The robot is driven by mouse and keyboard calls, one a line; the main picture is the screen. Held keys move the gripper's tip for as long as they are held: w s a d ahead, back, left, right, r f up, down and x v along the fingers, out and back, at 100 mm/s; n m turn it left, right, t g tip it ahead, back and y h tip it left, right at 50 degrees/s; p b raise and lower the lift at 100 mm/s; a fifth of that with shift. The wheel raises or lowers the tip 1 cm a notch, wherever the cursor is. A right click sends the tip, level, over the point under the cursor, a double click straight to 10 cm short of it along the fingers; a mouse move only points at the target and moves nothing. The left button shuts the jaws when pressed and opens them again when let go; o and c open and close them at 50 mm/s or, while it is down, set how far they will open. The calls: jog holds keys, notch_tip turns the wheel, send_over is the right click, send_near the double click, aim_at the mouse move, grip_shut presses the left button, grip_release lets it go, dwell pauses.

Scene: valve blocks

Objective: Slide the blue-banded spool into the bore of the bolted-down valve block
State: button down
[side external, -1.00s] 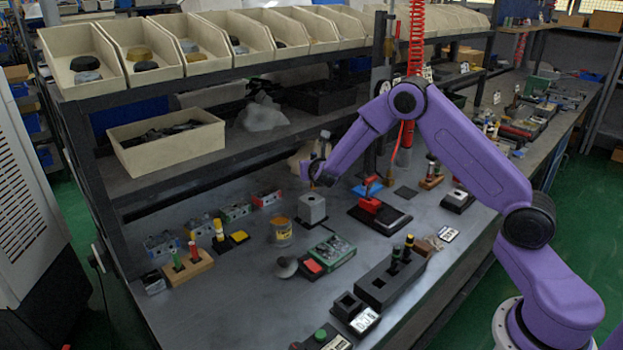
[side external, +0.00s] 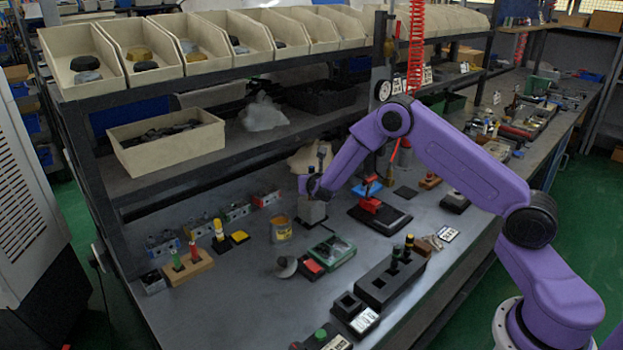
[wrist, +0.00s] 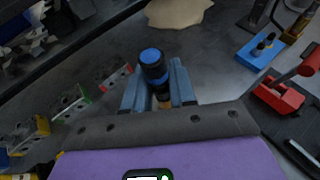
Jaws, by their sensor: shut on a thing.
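The dark spool with a blue end (wrist: 152,62) stands between the two fingers of my gripper (wrist: 158,92) in the wrist view. The gripper is shut on it. In the side view my gripper (side external: 311,186) is low, right at the grey valve block (side external: 313,213) and covering its upper part. The spool cannot be made out clearly there. The block's bore is hidden in both views, so I cannot tell whether the spool's lower end is inside it.
A jar with orange contents (side external: 281,229) stands left of the block. A red clamp on a black plate (side external: 380,213) stands to the right. A green-edged tray (side external: 332,251), a wooden rack (side external: 188,267) and a black holder (side external: 391,282) are nearer the front. A shelf (side external: 230,172) runs behind.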

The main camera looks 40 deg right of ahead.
jog(key=shift+f, duration=0.3)
jog(key=c, duration=0.9)
grip_release()
jog(key=shift+r, duration=0.3)
jog(key=v, duration=1.2)
jog(key=shift+s+r, duration=0.1)
jog(key=shift+r, duration=0.2)
